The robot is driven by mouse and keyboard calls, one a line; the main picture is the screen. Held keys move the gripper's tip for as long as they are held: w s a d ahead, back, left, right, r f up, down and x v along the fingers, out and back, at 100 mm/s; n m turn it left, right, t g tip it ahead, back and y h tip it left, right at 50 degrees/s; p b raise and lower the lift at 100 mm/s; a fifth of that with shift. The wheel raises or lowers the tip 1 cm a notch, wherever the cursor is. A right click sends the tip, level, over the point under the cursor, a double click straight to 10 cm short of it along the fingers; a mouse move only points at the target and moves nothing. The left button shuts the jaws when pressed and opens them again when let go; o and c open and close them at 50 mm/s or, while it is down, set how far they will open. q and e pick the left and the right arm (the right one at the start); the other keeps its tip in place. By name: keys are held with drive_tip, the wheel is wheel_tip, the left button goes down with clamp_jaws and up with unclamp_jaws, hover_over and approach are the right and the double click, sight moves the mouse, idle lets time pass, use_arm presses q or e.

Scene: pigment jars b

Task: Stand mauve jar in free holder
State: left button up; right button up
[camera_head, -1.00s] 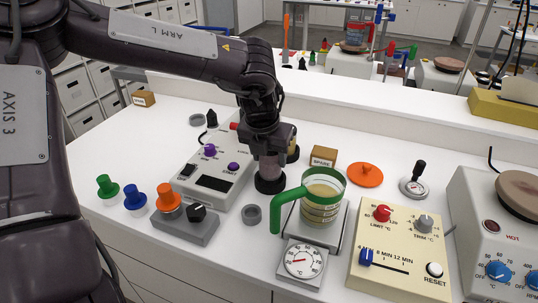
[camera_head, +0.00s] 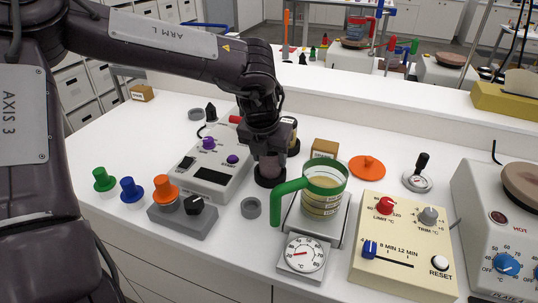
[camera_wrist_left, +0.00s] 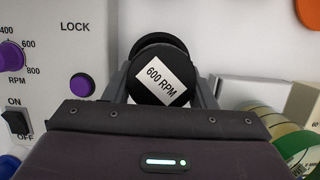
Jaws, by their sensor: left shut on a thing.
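My left gripper (camera_head: 269,153) is shut on the mauve jar (camera_head: 271,170), at the right front corner of the white control box. The jar is upright, its lower part at a round black holder (camera_head: 270,183); I cannot tell whether it rests fully inside. The gripper hides the jar's top in the head view. Another dark-lidded jar (camera_head: 292,128) stands just behind, partly hidden by the gripper. My right gripper is not in view.
The control box (camera_head: 207,170) is left of the gripper. A glass beaker with a green handle (camera_head: 323,188), a SPARE block (camera_head: 325,148) and an orange lid (camera_head: 367,167) are to the right. A small grey ring (camera_head: 250,208) lies in front. Coloured knobs (camera_head: 132,190) stand left.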

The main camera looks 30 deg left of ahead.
use_arm(q)
drive_tip(key=shift+f+b, duration=0.3)
drive_tip(key=shift+f, duration=0.05)
drive_tip(key=o, duration=1.4)
drive_tip(key=shift+r, duration=0.1)
drive_tip(key=v, duration=0.7)
drive_tip(key=shift+s+r, duration=0.15)
drive_tip(key=shift+r, duration=0.2)
